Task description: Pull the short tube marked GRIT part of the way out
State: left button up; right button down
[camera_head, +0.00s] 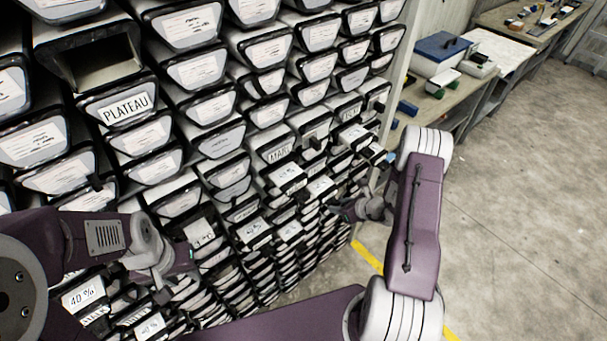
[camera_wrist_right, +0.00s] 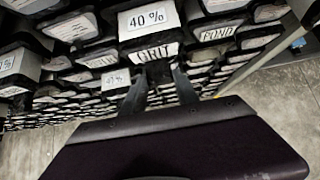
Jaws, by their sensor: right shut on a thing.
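The short tube marked GRIT (camera_wrist_right: 158,52) is in the upper middle of the right wrist view. It stands out from the rack, so its top with a white "40 %" label (camera_wrist_right: 147,18) shows. My right gripper (camera_wrist_right: 158,74) is at the tube's front, just under the GRIT label, shut on its dark handle, which the fingers partly hide. In the head view my right gripper (camera_head: 338,209) is at the right part of the rack; the GRIT label cannot be read there. My left gripper (camera_head: 170,280) is low at the left, in front of the rack; its fingers are unclear.
Close neighbours include the tube marked POND (camera_wrist_right: 219,33). Tubes marked PLATEAU (camera_head: 127,108) and MARL (camera_head: 280,154) show in the head view. Other tubes with percent labels stick out nearby. A workbench (camera_head: 455,95) stands beyond the rack; the floor (camera_head: 520,220) at right is clear.

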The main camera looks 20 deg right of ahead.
jog(key=shift+w+r, duration=0.15)
jog(key=shift+r, duration=0.05)
jog(key=s+d, duration=0.3)
jog(key=s, duration=0.4)
jog(key=s+d+b, duration=0.1)
jog(key=s+d, duration=0.2)
jog(key=s, duration=0.4)
jog(key=shift+s+f, duration=0.2)
jog(key=shift+s, duration=0.2)
jog(key=c, duration=0.8)
grip_release()
jog(key=shift+c, duration=0.2)
